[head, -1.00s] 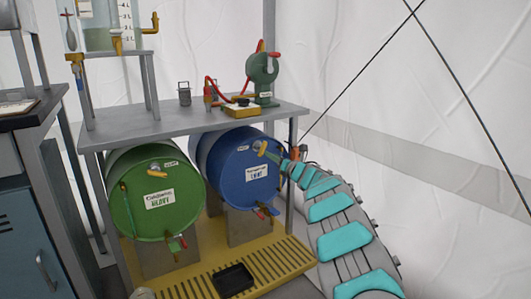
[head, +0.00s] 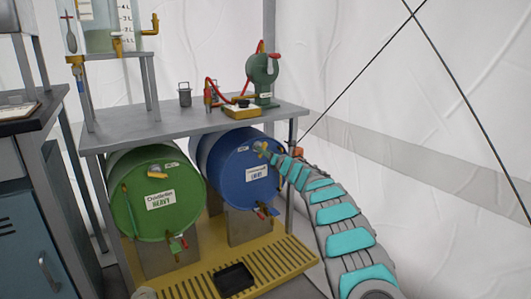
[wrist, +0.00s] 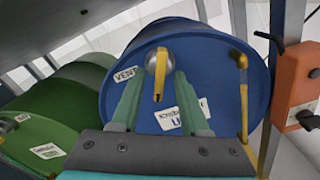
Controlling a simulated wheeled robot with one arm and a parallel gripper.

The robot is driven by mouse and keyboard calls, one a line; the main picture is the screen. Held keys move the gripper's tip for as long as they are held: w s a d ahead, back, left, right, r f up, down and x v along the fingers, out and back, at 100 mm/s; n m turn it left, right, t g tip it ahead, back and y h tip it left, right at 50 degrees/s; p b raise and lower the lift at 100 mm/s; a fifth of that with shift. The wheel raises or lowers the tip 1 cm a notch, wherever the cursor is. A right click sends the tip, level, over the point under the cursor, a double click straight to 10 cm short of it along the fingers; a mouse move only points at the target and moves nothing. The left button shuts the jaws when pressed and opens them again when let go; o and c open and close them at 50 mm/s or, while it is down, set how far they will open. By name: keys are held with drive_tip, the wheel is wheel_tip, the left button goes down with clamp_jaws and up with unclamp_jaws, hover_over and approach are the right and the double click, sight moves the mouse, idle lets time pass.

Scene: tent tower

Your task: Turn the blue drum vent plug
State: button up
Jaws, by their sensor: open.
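The blue drum (head: 233,177) lies on its side under the bench, its round face toward me. Its vent plug (wrist: 158,62) is a silver disc with a yellow handle on the upper part of that face, beside a "VENT" label. In the wrist view the yellow handle points down. My gripper (wrist: 158,80) is open, with its green fingers on either side of the handle. I cannot tell whether they touch it. In the head view my gripper (head: 268,153) is at the plug and partly covers it.
The green drum (head: 152,203) lies left of the blue one. The grey bench top (head: 200,122) is close above the drums, and a bench post (head: 291,185) stands to the right. An orange box (wrist: 297,85) is right of the drum. A yellow grated tray (head: 270,267) is below.

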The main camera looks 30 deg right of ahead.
clamp_jaws()
idle(0.3)
idle(0.3)
